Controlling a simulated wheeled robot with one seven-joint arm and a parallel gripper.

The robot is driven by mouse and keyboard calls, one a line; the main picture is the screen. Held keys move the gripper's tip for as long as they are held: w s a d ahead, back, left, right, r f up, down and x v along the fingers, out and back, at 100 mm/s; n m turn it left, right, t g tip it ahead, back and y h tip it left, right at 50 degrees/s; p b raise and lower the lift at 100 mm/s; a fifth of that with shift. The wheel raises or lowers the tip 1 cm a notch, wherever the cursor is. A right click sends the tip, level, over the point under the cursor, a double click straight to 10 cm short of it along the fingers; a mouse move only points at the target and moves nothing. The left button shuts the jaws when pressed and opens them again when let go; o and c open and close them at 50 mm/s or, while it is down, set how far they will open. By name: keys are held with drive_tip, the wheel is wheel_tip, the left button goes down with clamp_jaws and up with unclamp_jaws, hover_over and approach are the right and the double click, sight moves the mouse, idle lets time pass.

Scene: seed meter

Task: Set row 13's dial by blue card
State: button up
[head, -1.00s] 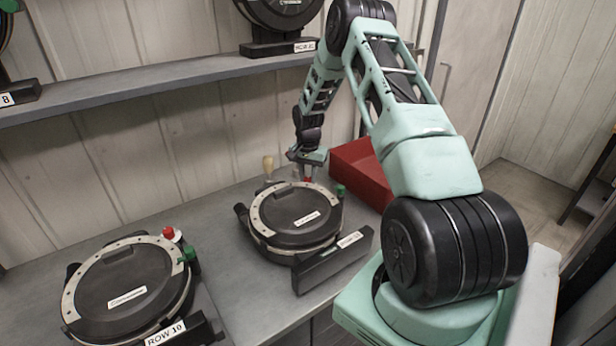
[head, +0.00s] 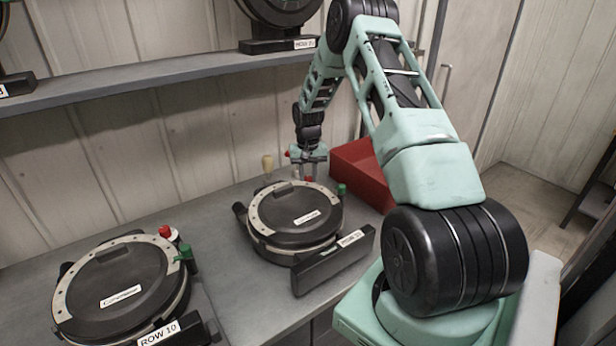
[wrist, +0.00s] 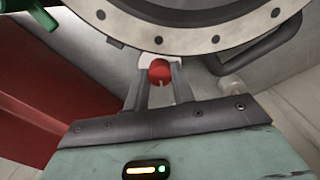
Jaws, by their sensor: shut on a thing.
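The middle seed meter (head: 298,214) is a round black drum with a pale, hole-marked dial ring (head: 262,225) and a front label plate (head: 340,255) whose row number is too small to read surely. My gripper (head: 308,174) is at the ring's far edge. In the wrist view, its fingers are shut on a red knob (wrist: 160,71) beside the pale ring (wrist: 185,47). The red knob shows only as a small spot in the head view. A green knob (head: 341,189) is on the ring's right side. No blue card is seen.
A second meter (head: 120,285), labelled ROW 10, stands at the lower left with red and green knobs. A red bin (head: 362,172) is close to the right of my gripper. A shelf (head: 170,80) with more meters runs above.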

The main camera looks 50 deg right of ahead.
sight(308, 178)
idle(0.3)
drive_tip(key=o, duration=1)
drive_tip(key=shift+r, duration=0.1)
wheel_tip(308, 178, up, 7)
drive_tip(key=b, duration=0.2)
drive_tip(key=shift+r+b, duration=0.2)
drive_tip(key=shift+b, duration=0.15)
